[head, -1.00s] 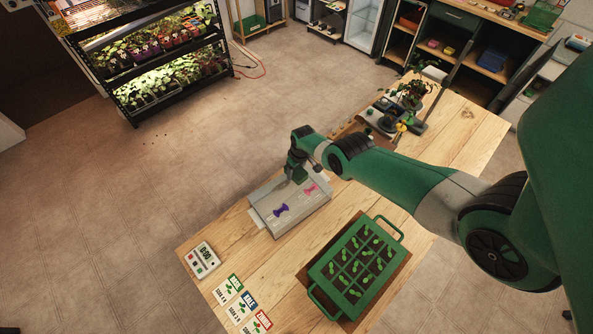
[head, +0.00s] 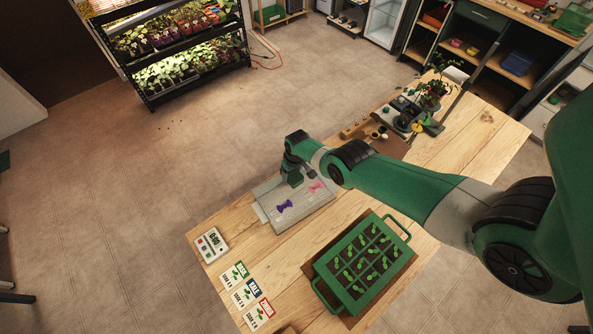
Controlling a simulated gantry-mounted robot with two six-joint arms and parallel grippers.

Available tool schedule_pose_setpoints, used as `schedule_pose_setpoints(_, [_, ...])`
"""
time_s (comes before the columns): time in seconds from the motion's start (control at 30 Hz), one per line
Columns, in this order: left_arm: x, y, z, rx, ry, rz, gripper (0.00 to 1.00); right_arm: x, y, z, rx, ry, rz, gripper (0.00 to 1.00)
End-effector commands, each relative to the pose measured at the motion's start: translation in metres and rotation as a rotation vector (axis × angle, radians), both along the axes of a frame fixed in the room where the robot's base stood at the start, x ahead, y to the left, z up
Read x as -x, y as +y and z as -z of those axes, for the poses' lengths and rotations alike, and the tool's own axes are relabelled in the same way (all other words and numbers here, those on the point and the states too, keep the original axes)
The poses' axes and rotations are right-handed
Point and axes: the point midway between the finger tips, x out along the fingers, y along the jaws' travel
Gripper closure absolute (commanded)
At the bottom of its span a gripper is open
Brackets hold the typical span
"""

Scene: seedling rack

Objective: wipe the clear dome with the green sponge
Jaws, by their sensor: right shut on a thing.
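A pale grey, low box-shaped cover (head: 311,202), which looks like the clear dome, lies on the wooden table in the head view. A purple (head: 285,206) and a pink (head: 317,187) bow-shaped piece show on it. My right gripper (head: 291,184) points down at the cover's far left part. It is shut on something. A green block shows under the wrist and may be the green sponge, but it is hard to tell from my green gripper. Whether it touches the cover cannot be seen. My left gripper is not in view.
A green seedling tray (head: 318,268) with handles stands nearer on the table (head: 232,263). A potted plant (head: 434,92) and small tools crowd the far end. My right arm spans the table's middle.

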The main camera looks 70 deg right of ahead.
Motion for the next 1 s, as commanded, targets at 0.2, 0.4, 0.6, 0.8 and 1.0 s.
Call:
schedule_pose_setpoints(0.2, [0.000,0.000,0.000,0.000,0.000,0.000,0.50,-0.002,0.007,0.002,-0.004,0.003,-0.001,0.78])
schedule_pose_setpoints(0.4, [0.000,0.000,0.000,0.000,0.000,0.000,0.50,-0.014,0.023,0.001,-0.004,0.003,-0.002,0.77])
schedule_pose_setpoints(0.6, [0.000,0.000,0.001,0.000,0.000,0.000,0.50,-0.022,0.032,0.000,-0.004,0.004,0.000,0.77])
schedule_pose_setpoints(0.8, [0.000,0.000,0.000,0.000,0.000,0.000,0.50,-0.022,0.031,-0.001,-0.003,0.003,0.000,0.77])
schedule_pose_setpoints(1.0, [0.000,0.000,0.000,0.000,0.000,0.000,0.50,-0.022,0.031,-0.001,-0.002,0.002,0.000,0.77])
